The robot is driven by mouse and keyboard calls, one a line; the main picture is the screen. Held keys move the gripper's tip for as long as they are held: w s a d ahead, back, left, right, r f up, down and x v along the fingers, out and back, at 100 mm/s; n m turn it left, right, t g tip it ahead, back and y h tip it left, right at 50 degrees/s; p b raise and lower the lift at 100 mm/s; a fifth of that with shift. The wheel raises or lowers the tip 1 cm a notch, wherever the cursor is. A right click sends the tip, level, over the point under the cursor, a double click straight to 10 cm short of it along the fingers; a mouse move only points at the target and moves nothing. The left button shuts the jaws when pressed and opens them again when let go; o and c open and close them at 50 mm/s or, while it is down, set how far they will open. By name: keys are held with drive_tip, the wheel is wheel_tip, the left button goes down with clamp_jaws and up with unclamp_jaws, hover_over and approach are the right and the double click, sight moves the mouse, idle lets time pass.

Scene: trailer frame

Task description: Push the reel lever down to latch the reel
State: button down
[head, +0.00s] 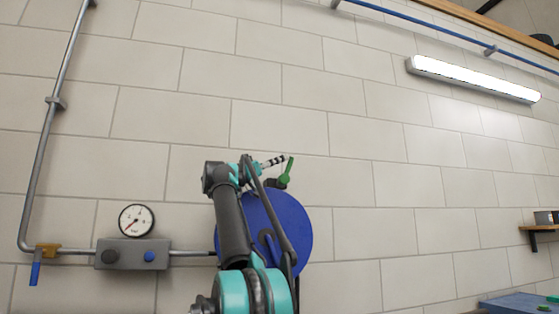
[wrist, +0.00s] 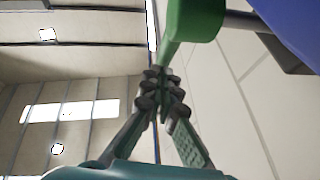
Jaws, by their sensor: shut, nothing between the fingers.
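The blue reel (head: 294,232) is on the block wall, partly hidden behind my arm. The green reel lever (head: 287,171) stands at the reel's top, tilted slightly right with its free end up. In the wrist view the lever (wrist: 194,22) comes in from the top and narrows toward my fingertips, and the reel (wrist: 300,25) fills the upper right corner. My gripper (head: 281,159) is beside the lever's upper part, just to its left in the head view. In the wrist view my gripper (wrist: 160,82) is shut and empty, its tips close to the lever's narrow end; I cannot tell whether they touch.
A pressure gauge (head: 137,221) and a grey valve box (head: 132,254) sit on the pipe left of the reel. A yellow valve with a blue handle (head: 36,272) is farther left. A blue surface (head: 515,304) is at lower right. The wall above the reel is clear.

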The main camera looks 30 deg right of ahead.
drive_tip(key=shift+s+d+y, duration=0.15)
drive_tip(key=shift+d+y, duration=0.35)
drive_tip(key=shift+y, duration=0.2)
drive_tip(key=shift+s+d, duration=0.2)
drive_tip(key=shift+d, duration=0.4)
drive_tip(key=shift+s+d, duration=0.15)
drive_tip(key=shift+d, duration=0.4)
drive_tip(key=shift+y, duration=0.4)
drive_tip(key=d+f, duration=0.2)
drive_tip(key=d, duration=0.1)
drive_tip(key=shift+s+d+f, duration=0.15)
drive_tip(key=shift+s+d, duration=0.05)
drive_tip(key=shift+s, duration=0.2)
idle(0.7)
approach(292, 160)
drive_tip(key=f, duration=0.2)
drive_tip(key=shift+s+d+f, duration=0.25)
drive_tip(key=shift+d+f, duration=0.15)
